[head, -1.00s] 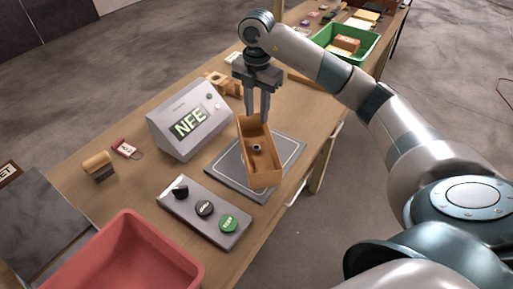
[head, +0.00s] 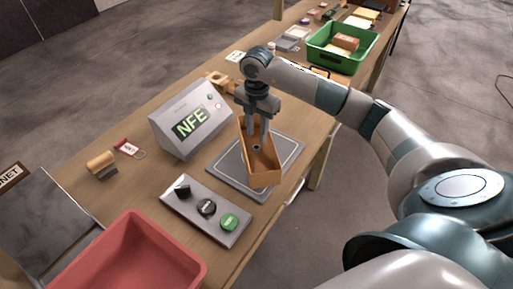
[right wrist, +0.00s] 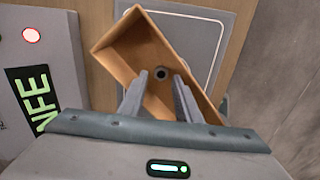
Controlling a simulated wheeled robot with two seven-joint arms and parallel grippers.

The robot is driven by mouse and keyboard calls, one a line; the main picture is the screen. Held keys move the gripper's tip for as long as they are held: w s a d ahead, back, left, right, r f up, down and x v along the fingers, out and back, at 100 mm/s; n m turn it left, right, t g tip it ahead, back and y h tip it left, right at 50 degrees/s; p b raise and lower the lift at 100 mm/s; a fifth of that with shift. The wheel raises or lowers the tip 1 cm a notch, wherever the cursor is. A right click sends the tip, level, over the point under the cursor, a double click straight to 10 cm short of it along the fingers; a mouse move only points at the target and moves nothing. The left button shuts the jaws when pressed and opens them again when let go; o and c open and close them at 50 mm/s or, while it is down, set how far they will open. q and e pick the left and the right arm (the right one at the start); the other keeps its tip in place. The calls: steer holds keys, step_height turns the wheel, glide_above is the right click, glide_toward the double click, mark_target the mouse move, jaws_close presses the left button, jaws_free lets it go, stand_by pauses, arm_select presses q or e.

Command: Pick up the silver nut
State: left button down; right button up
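My right gripper (head: 258,132) points down into the back part of the box. In the right wrist view its two fingers (right wrist: 160,79) are apart with nothing between them that I can see held. My left gripper is in no view.
The box stands on a grey plate (head: 222,170). Left of it are a grey display unit (head: 168,133) reading NFE and a panel with knobs (head: 187,206). A red bin (head: 112,238) is at front left, a green bin (head: 325,57) at the back.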

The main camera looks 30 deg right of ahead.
mark_target(257, 146)
steer(key=shift+s+f+p, duration=0.15)
steer(key=shift+f+p, duration=0.5)
step_height(257, 146, down, 3)
steer(key=shift+s+r+p, duration=0.1)
steer(key=shift+p, duration=0.5)
steer(key=shift+f, duration=0.4)
jaws_close()
